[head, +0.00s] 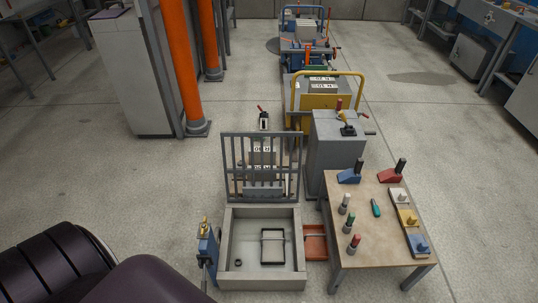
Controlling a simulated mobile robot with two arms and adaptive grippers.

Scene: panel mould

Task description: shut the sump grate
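The sump (229,250) is a pale grey square-walled box on the floor at the lower middle of the head view. Its grate (232,165), a dark grey frame of upright bars, stands up along the far edge of the sump, so the sump is open. Inside the sump I see a black rectangular frame-like piece (283,247) and a small dark ring (239,262). Neither of my grippers shows in the head view. Dark, rounded parts at the lower left look like my own arm.
A blue post-like device (208,250) stands left of the sump. An orange-red tray (315,243) lies to its right, beside a wooden table (375,245) carrying several tools. A grey cabinet (335,160) and yellow-railed cart (328,78) stand behind. Floor to the left is clear.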

